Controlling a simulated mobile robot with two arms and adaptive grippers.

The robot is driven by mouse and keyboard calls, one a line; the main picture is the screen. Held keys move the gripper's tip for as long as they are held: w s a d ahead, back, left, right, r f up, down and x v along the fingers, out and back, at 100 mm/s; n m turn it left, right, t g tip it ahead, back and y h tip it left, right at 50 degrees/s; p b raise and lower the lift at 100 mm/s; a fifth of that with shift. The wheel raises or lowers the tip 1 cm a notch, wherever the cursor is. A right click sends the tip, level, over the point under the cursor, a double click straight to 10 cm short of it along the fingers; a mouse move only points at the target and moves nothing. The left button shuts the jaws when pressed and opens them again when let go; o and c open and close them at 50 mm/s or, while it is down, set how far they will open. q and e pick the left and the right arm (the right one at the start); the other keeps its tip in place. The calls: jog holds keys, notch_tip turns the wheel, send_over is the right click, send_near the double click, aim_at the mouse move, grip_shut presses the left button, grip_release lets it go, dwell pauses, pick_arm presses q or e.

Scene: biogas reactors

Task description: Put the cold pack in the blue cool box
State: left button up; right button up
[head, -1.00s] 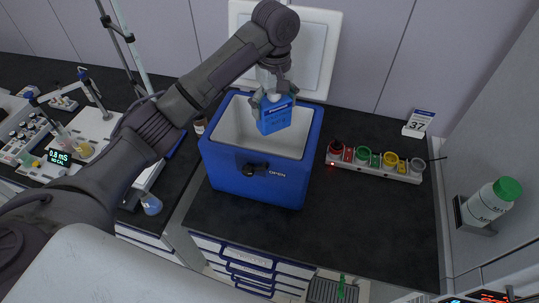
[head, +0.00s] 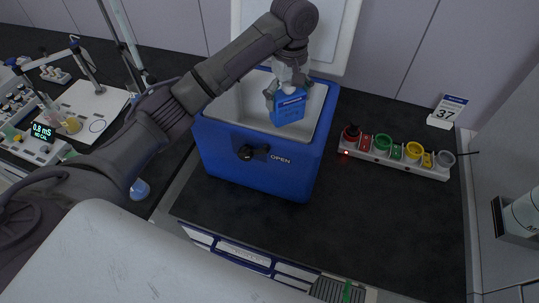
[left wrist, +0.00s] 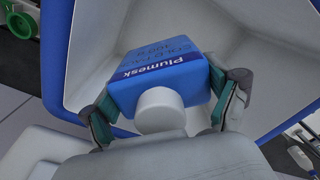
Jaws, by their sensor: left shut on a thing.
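The blue cold pack (head: 289,108), with a white cap and a dark label band, is held upright at the mouth of the blue cool box (head: 255,160). My left gripper (head: 288,92) is shut on the pack from above. In the left wrist view the pack (left wrist: 170,75) sits between the two teal-padded fingers (left wrist: 163,118), with the white box interior (left wrist: 115,40) around it. The box lid (head: 335,35) stands open at the back. Whether the pack's bottom touches the box floor cannot be told. My right gripper does not show.
A meter with a green display (head: 42,132) and glassware stand on the left. The dark counter (head: 385,220) in front of the rack is clear.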

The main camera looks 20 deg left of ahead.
pick_arm(q)
notch_tip(320, 180, down, 2)
jog(key=shift+f+b, duration=0.1)
jog(key=shift+b, duration=0.45)
jog(key=a+f+p, duration=0.1)
jog(key=a+f, duration=0.2)
jog(key=s+a+f+p, duration=0.1)
jog(key=a+f+p, duration=0.1)
jog(key=a+f, duration=0.2)
jog(key=s+a+f+p, duration=0.1)
jog(key=a+f, duration=0.2)
jog(key=a, duration=0.1)
jog(key=shift+a+f, duration=0.25)
jog(key=shift+f, duration=0.25)
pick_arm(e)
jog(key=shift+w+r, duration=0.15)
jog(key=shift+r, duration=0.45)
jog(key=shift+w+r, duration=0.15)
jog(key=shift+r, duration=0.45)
pick_arm(q)
jog(key=shift+f, duration=0.1)
jog(key=o, duration=1.3)
jog(key=shift+s, duration=0.1)
jog(key=shift+c, duration=0.2)
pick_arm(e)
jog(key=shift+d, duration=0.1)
